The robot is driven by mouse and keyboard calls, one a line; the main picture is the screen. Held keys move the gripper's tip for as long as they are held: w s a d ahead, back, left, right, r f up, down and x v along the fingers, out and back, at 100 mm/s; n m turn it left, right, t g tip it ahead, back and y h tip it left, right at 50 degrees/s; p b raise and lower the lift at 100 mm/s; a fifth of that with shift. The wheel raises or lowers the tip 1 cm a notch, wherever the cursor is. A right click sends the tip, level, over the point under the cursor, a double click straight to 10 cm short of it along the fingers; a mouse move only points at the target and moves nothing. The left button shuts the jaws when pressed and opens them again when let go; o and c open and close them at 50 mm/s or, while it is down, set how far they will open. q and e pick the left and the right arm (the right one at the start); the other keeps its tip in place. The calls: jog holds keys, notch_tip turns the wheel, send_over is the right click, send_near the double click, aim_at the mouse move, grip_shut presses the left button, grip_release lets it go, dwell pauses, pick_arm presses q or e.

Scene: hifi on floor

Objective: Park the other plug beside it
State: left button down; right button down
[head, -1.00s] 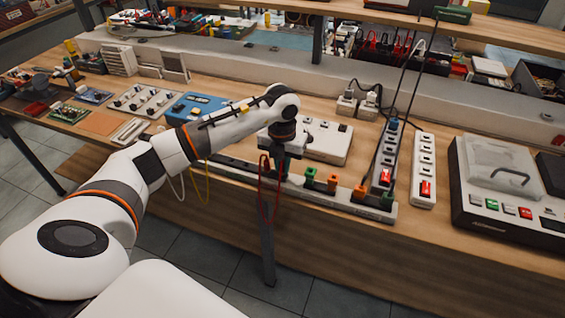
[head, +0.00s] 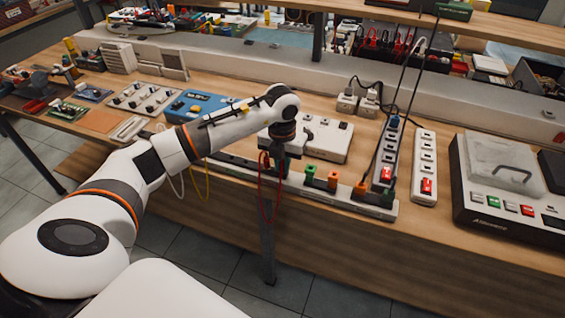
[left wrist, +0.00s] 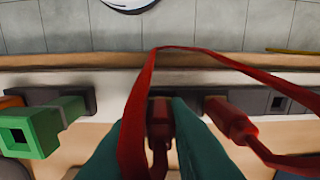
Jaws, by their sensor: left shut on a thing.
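My left gripper (head: 280,158) is over the long grey socket strip (head: 232,171) at the bench's front edge. In the left wrist view its dark teal fingers (left wrist: 160,135) are shut on a red plug (left wrist: 160,118), whose tip is at the strip; I cannot tell whether it is seated. The second red plug (left wrist: 231,118) is to its right in that view, apart from the fingers, its tip at another socket. A red lead (head: 268,205) hangs in a loop below my gripper in the head view. My right gripper is not in view.
A green plug (head: 311,172), an orange plug (head: 333,179) and more plugs stand in the strip to the right. The floor in front is clear.

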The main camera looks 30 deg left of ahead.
pick_arm(q)
jog(key=c, duration=1.3)
grip_release()
notch_tip(320, 180, up, 17)
jog(key=p, duration=0.2)
jog(key=shift+s+p, duration=0.15)
jog(key=shift+p, duration=0.25)
